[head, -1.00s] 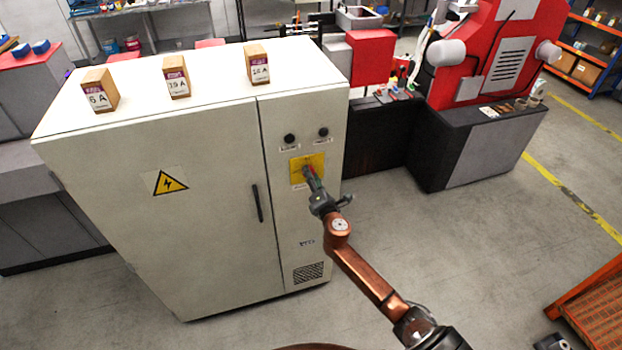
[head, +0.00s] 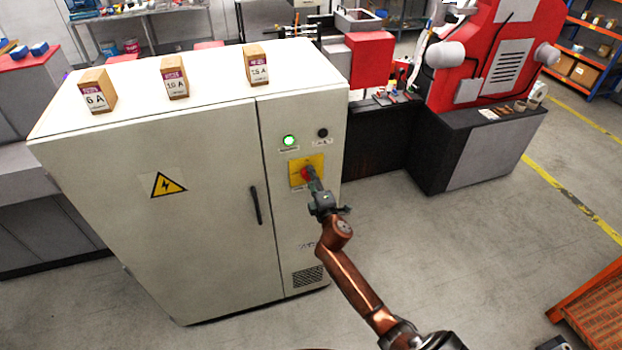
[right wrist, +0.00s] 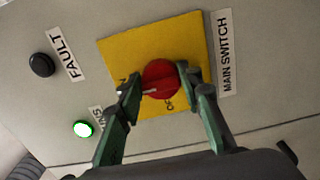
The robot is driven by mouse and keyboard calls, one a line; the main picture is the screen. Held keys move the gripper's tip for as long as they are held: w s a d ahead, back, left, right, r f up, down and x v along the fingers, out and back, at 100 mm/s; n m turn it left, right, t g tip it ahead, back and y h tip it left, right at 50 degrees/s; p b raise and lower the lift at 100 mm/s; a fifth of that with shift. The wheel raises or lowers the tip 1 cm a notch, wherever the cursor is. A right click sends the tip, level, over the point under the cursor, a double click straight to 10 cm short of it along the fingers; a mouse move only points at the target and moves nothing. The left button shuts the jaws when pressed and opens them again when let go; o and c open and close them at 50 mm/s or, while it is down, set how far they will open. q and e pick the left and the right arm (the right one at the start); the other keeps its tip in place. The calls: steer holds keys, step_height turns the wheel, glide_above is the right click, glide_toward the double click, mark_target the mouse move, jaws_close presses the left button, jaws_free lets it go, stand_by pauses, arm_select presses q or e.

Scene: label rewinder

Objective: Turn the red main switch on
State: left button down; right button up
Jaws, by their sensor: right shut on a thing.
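The red main switch (right wrist: 160,79) is a round knob on a yellow plate (right wrist: 128,50), with a MAIN SWITCH label beside it in the right wrist view. In the head view the knob (head: 306,174) sits on the right-hand panel of the pale cabinet (head: 200,200). My right gripper (right wrist: 161,85) is shut on the knob, one finger on each side. It also shows in the head view (head: 313,182). Lettering on the plate is partly hidden by the fingers. A lamp (head: 289,140) on the panel glows green; it also glows in the right wrist view (right wrist: 83,129). My left gripper is not in view.
A dark FAULT lamp (head: 322,133) is unlit beside the green one. A black door handle (head: 257,204) is left of the switch. Three labelled boxes, one of them here (head: 97,91), stand on the cabinet top. The floor (head: 440,240) to the right is clear.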

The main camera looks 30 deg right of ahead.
stand_by(0.4)
steer(key=o, duration=1.2)
steer(key=shift+c, duration=0.2)
steer(key=shift+s, duration=0.1)
steer(key=v, duration=1.2)
steer(key=shift+f, duration=0.1)
